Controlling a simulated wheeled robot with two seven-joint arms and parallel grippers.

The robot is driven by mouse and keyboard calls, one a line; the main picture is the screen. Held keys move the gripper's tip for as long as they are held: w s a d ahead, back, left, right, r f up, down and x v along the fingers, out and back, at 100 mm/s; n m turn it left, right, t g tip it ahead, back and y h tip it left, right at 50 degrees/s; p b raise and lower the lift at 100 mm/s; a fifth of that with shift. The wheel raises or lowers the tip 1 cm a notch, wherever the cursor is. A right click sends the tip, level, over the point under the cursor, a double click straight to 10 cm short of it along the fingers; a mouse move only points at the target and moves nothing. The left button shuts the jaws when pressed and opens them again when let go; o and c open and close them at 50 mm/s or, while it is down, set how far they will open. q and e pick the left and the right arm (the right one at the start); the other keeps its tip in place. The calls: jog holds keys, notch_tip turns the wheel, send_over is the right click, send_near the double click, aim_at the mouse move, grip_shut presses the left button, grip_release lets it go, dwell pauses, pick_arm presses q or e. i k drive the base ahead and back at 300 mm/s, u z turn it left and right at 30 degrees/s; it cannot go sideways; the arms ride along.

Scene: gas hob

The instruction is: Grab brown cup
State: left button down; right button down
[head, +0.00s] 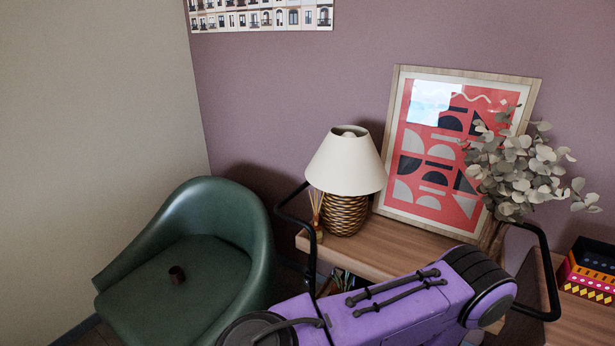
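A wooden console (408,240) with black rails holds a lamp (346,165), reed diffuser (317,214), framed picture (445,150) and leafy branches (520,165). Patterned boxes (588,272) stand at right. My purple arm link covers the bottom centre. Space above the seat is clear.

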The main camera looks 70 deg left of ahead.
aim_at(177, 275)
jog(key=u, duration=0.75)
jog(key=k, duration=0.15)
jog(key=u, duration=2.7)
jog(key=k, duration=0.45)
jog(key=z, duration=0.7)
jog(key=i, duration=1.55)
